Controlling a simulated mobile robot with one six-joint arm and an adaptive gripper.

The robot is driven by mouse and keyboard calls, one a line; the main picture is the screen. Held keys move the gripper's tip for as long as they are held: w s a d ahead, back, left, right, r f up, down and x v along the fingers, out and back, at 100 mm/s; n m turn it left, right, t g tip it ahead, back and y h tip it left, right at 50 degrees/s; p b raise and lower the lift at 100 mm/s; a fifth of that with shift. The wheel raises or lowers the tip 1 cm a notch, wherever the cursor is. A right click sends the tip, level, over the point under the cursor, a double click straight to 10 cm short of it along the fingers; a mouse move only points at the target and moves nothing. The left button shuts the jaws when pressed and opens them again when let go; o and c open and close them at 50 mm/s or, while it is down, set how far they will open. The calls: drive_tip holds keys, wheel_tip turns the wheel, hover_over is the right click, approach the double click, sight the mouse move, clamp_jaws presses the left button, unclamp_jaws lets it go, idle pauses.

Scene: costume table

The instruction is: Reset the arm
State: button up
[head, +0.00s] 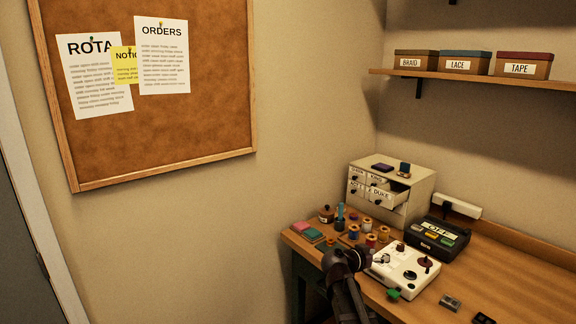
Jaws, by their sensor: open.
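My dark arm rises from the bottom of the head view to the front edge of the wooden table (470,290). My gripper (380,259) is at the arm's end, over the left part of a white panel (407,274) with dark knobs on it. The gripper is open. Its fingers are small and dark here, and I see nothing held between them. I cannot tell whether it touches the panel.
Thread spools (383,234) stand behind my gripper. A drawer cabinet (421,190) with its DUKE drawer (386,198) pulled out is at the back. A dark button box (436,238) stands right of it. Small blocks (450,302) lie at the front.

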drive_tip(key=s+f+g, duration=0.1)
drive_tip(key=s, duration=0.1)
drive_tip(key=s+f+n+y, duration=0.1)
drive_tip(key=s+f+g+y+p, duration=0.1)
drive_tip(key=s, duration=0.1)
drive_tip(key=shift+s+f+g, duration=0.3)
drive_tip(key=shift+s+f, duration=0.05)
drive_tip(key=shift+f, duration=0.05)
drive_tip(key=s+a+f+n+g+y+p, duration=0.1)
drive_tip(key=s+a+n+y, duration=0.3)
drive_tip(key=s, duration=0.4)
drive_tip(key=s+a+f+n+g+y+p, duration=0.2)
drive_tip(key=s+a+f+n+g+y, duration=0.2)
drive_tip(key=s+a+y, duration=0.2)
drive_tip(key=shift+s+a+f+n+y, duration=0.35)
drive_tip(key=shift+s+a+n, duration=0.1)
drive_tip(key=shift+s, duration=0.75)
idle(0.5)
